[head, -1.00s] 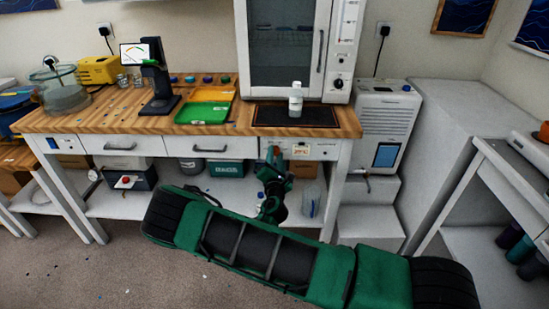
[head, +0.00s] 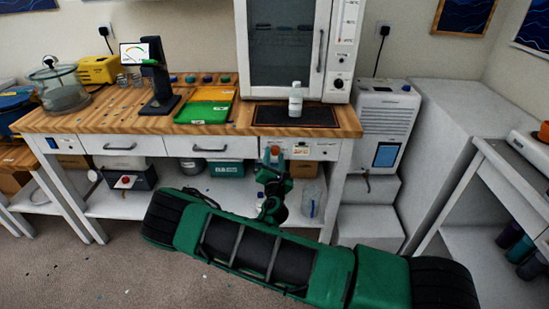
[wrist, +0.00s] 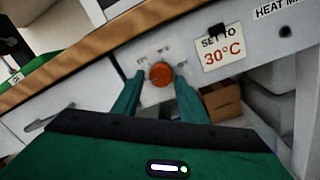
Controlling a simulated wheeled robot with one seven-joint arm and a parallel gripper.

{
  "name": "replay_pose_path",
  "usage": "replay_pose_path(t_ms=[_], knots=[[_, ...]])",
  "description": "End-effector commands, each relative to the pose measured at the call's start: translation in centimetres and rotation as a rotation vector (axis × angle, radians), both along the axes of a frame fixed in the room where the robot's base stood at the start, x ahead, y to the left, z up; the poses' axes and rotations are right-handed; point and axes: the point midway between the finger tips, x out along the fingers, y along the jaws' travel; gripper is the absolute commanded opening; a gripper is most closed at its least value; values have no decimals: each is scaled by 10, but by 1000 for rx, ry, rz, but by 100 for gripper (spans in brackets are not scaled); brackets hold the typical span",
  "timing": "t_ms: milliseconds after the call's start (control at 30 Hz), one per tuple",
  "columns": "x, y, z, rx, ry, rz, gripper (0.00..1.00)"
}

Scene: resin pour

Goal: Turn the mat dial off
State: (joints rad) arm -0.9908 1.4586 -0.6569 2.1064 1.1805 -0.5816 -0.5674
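The orange-red mat dial (wrist: 161,74) is a round knob on the white front panel of the bench in the wrist view. My gripper (wrist: 159,70) has one green finger on each side of the dial, with a narrow gap showing at least on the left. Whether the right finger touches it, I cannot tell. Small marks around the dial are too blurred to read.
A "SET TO 30°C" label (wrist: 222,47) is right of the dial. A white bottle (head: 296,99) stands on the mat, before a white oven (head: 338,50). Drawers (head: 211,146) are left of the panel. A cardboard box (wrist: 222,101) sits on the shelf below.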

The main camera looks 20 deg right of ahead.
Motion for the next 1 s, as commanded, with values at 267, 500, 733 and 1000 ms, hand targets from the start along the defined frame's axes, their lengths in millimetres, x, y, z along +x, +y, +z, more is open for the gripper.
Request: replay_pose_path(t_ms=[267,500,733,1000], knots=[[0,-2,3,-3,-5,-5,47],[-16,2,2,-6,-3,-6,47],[-57,14,-2,-6,0,-3,47],[-94,26,-5,-5,-2,-2,47]])
